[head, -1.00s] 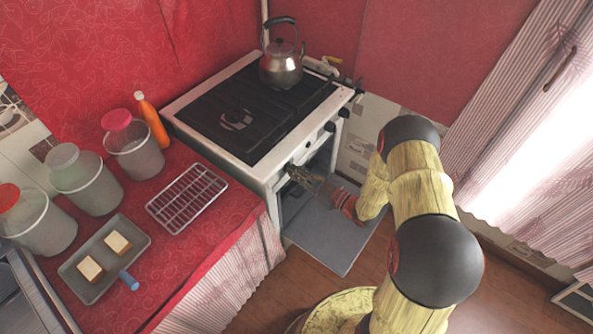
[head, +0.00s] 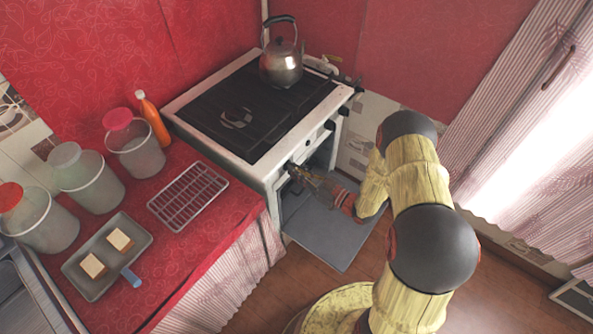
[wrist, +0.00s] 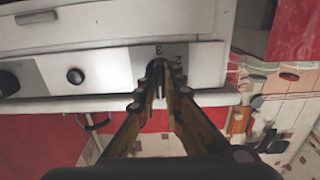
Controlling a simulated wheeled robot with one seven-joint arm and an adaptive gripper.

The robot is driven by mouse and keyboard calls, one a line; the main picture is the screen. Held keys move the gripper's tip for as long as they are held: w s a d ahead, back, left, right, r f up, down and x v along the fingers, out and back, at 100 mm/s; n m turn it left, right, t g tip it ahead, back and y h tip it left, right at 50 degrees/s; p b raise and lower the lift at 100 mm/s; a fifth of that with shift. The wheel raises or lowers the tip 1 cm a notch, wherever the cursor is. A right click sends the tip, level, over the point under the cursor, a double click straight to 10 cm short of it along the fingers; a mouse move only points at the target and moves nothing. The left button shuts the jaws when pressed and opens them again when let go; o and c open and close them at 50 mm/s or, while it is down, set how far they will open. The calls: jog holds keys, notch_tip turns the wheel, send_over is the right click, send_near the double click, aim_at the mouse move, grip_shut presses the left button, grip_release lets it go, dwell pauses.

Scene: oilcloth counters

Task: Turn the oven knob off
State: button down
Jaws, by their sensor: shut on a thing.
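The white oven (head: 262,175) stands in the corner with its door (head: 325,235) hanging open below the front panel. My gripper (head: 291,171) is at the left end of that panel. In the wrist view my gripper (wrist: 162,82) is shut on a dark oven knob (wrist: 155,69), mostly hidden between the fingertips. The numerals 3 and 2 show on the panel just above it. The knob's exact angle cannot be told.
A steel kettle (head: 281,65) stands at the back of the black stovetop (head: 225,110). A wire rack (head: 187,197), a tray (head: 75,268) with two pale blocks, several lidded jars and an orange bottle (head: 153,118) stand on the red counter. Wooden floor is open in front.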

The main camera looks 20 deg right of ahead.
jog(key=c, duration=1.9)
grip_release()
jog(key=shift+d, duration=0.1)
jog(key=v, duration=1.2)
jog(key=shift+f, duration=0.2)
